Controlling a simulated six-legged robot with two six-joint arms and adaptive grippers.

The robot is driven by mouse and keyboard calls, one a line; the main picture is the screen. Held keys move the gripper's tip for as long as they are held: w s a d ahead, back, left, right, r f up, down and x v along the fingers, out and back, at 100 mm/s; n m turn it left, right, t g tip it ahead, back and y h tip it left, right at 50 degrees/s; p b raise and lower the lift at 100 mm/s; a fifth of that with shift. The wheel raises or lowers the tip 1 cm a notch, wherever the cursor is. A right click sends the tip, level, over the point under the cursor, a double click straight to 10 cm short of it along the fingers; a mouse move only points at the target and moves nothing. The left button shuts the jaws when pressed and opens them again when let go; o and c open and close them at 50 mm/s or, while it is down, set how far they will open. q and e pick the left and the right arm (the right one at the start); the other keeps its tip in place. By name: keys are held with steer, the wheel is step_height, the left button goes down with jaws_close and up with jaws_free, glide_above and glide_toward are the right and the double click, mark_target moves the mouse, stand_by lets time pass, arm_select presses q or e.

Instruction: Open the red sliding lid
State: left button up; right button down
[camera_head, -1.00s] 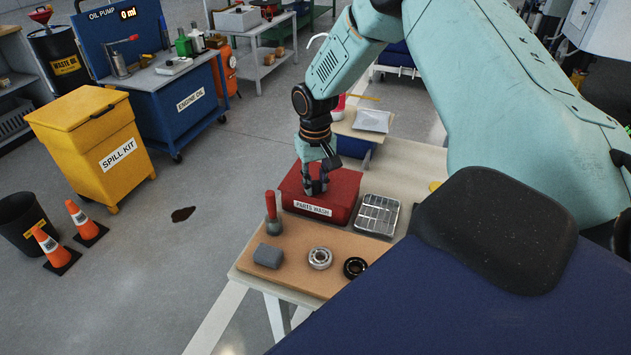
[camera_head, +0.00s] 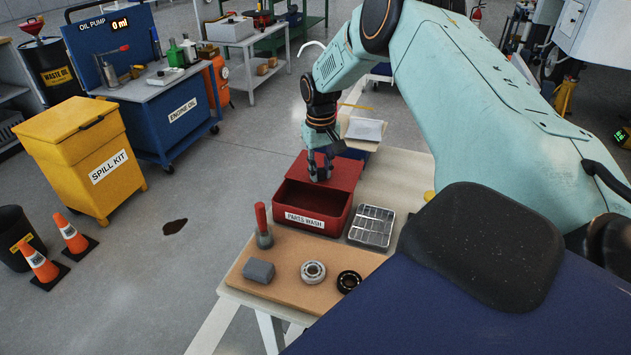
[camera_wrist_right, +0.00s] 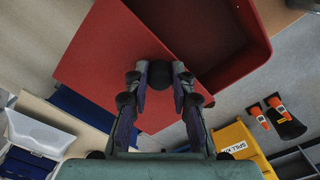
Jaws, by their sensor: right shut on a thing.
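The red parts wash box (camera_head: 308,205) stands on the table with its front part uncovered, and its dark inside shows. The red sliding lid (camera_head: 343,176) covers the back part and sticks out toward the back. My right gripper (camera_head: 320,172) points down onto the lid and is shut on its dark round knob. In the right wrist view, the knob (camera_wrist_right: 160,74) sits between the fingertips, with the red lid (camera_wrist_right: 100,62) around it and the open box (camera_wrist_right: 240,60) to the upper right. My left gripper is not in view.
A metal tray (camera_head: 372,226) stands right of the box. A brush with a red handle (camera_head: 263,226), a grey block (camera_head: 259,271) and two bearing rings (camera_head: 313,271) are on the brown board in front. A white tray (camera_head: 365,129) is behind.

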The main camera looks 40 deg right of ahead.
steer(key=shift+w+d+b, duration=0.3)
steer(key=shift+w+d, duration=0.2)
steer(key=shift+d, duration=0.4)
steer(key=shift+r, duration=0.1)
steer(key=c, duration=1.1)
jaws_free()
step_height(320, 180, up, 12)
steer(key=shift+a, duration=0.1)
